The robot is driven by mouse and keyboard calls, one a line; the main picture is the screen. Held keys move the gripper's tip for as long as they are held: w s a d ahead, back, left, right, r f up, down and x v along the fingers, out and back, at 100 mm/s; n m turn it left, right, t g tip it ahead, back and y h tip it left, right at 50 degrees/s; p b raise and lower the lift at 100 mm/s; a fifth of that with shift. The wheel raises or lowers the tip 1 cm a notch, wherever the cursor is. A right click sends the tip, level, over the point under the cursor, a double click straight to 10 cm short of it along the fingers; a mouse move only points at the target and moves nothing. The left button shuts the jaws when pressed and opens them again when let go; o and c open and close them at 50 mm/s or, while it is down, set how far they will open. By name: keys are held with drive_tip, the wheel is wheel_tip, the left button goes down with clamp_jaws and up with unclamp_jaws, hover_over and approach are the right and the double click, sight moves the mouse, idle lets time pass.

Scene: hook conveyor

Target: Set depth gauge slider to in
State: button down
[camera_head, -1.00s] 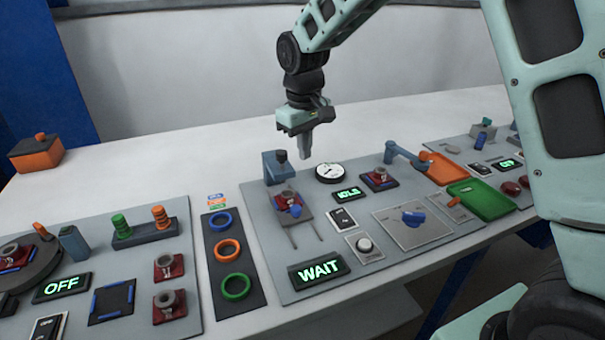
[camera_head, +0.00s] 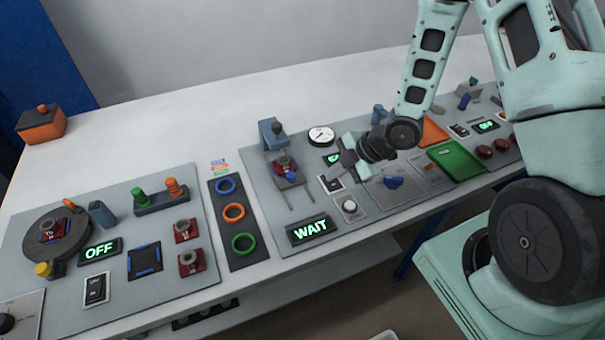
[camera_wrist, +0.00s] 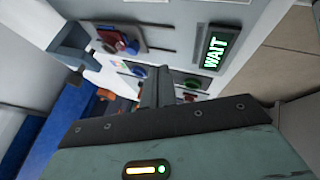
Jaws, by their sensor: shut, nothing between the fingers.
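The slider carriage (camera_head: 288,171), a dark plate bearing a red block and blue knob, sits on two thin rails at the end by the blue-grey gauge post (camera_head: 271,132). Its rails extend toward the front edge. The carriage also shows in the wrist view (camera_wrist: 118,40), upper left of the fingers, with the post (camera_wrist: 72,48) beyond it. My gripper (camera_head: 331,173) is right of the carriage, over the panel near the rocker switch, apart from the carriage. In the wrist view my gripper (camera_wrist: 155,86) has its fingers together and empty.
A round dial (camera_head: 320,135) stands right of the post. A lit display behind my gripper is partly hidden. A green tray (camera_head: 458,164) lies farther right.

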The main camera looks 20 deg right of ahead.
sight(296, 167)
drive_tip(key=p+x, duration=0.2)
drive_tip(key=x, duration=0.6)
drive_tip(key=shift+w+a+f, duration=0.1)
drive_tip(key=shift+a+f, duration=0.1)
drive_tip(key=shift+f, duration=0.05)
drive_tip(key=w+p, duration=0.1)
drive_tip(key=w+a+p, duration=0.1)
drive_tip(key=w, duration=0.1)
drive_tip(key=shift+f, duration=0.1)
drive_tip(key=shift+w+f, duration=0.15)
drive_tip(key=shift+w, duration=0.4)
drive_tip(key=shift+w, duration=0.3)
drive_tip(key=w+b, duration=0.1)
drive_tip(key=w, duration=0.3)
drive_tip(key=shift+w, duration=0.25)
